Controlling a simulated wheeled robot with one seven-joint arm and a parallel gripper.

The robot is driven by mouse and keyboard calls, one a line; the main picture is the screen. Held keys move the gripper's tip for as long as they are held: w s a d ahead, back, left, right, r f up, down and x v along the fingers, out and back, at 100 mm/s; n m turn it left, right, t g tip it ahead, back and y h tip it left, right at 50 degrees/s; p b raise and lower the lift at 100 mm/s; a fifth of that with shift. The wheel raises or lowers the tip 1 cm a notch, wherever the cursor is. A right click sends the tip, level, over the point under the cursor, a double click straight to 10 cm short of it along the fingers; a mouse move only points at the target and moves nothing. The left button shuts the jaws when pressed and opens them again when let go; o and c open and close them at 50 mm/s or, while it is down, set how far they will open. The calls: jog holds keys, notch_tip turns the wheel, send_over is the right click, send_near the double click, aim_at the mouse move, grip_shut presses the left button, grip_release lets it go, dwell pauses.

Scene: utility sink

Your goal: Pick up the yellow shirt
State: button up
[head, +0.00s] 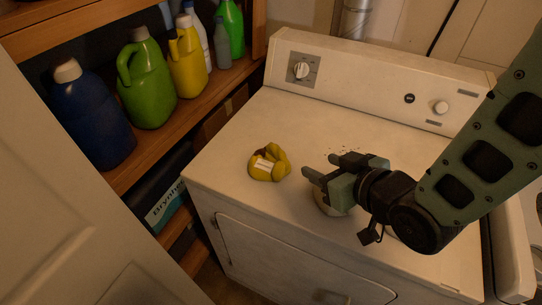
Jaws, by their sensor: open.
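The yellow shirt (270,163) lies crumpled in a small heap on top of the white dryer (225,155), left of the middle of its top. A pale patch and a dark reddish spot show on it. My gripper (316,178) is just to the right of the shirt, with its fingers pointing left toward it. The jaws are open and empty, and a gap shows between the fingers and the shirt. My gripper hides part of a round pale object (325,204) below it, which I cannot identify.
A wooden shelf (150,135) at the left holds a blue jug (90,115), a green jug (146,85), a yellow jug (187,62) and other bottles. The dryer's control panel (365,85) rises at the back. A white door (60,200) stands at the near left.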

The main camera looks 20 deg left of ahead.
jog(key=p, duration=0.4)
send_near(279, 150)
jog(key=w+d+x, duration=0.1)
jog(key=x, duration=0.3)
jog(key=shift+a+f+p, duration=0.2)
jog(key=shift+a+p, duration=0.25)
jog(key=shift+a, duration=0.3)
jog(key=shift+p+x, duration=0.95)
jog(key=shift+x, duration=1.1)
jog(key=shift+s+f, duration=0.1)
jog(key=shift+s, duration=0.15)
jog(key=shift+a, duration=0.1)
grip_shut()
